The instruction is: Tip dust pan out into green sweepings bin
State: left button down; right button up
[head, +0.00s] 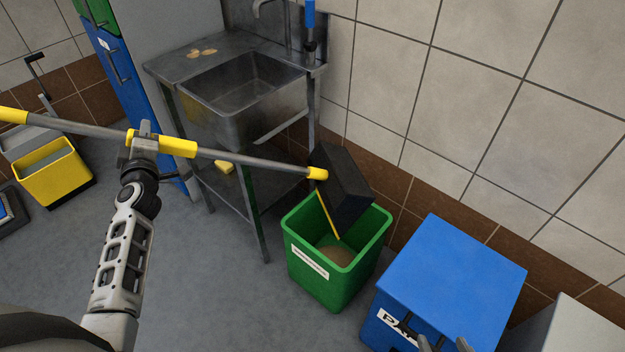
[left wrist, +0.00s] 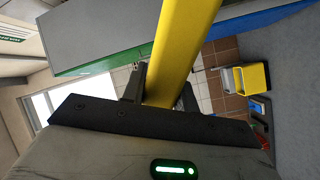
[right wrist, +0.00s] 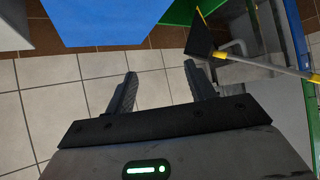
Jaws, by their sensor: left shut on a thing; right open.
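My left gripper (head: 146,140) is shut on the yellow grip of the dust pan's long grey handle; the yellow grip (left wrist: 187,40) fills the middle of the left wrist view. The black dust pan (head: 345,185) hangs at the handle's far end, tilted steeply over the green sweepings bin (head: 311,272), with its lower part inside the rim. A yellow edge of the pan points down into the bin. Brown sweepings (head: 337,256) lie in the bin. The pan also shows in the right wrist view (right wrist: 200,38). My right gripper (head: 444,344) is open and empty, near the blue bin.
A blue lidded bin (head: 450,268) stands right of the green bin. A steel sink table (head: 240,95) is behind to the left, against the tiled wall. A yellow mop bucket (head: 55,175) and a tall blue cabinet (head: 125,90) are at left. Grey floor in front is clear.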

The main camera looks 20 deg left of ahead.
pick_arm(q)
notch_tip(320, 180, up, 3)
jog(key=shift+f+p, duration=0.1)
jog(key=shift+p, duration=0.7)
jog(key=shift+a+r+b, duration=0.1)
jog(key=shift+r+b, duration=0.2)
jog(key=shift+r, duration=0.85)
notch_tip(320, 180, up, 2)
jog(key=shift+r, duration=0.1)
jog(key=s+a+b, duration=0.3)
jog(key=s+a, duration=0.1)
jog(key=s, duration=0.7)
jog(key=s+a+b, duration=0.3)
jog(key=s+a, duration=0.2)
jog(key=s, duration=0.7)
jog(key=s+a+b, duration=0.3)
jog(key=s+a, duration=0.2)
jog(key=s, duration=0.7)
jog(key=shift+a, duration=0.15)
pick_arm(e)
jog(key=f, duration=0.4)
jog(key=shift+w+a+f, duration=0.15)
jog(key=shift+a+f, duration=0.15)
jog(key=shift+a, duration=0.1)
pick_arm(q)
jog(key=shift+s, duration=0.1)
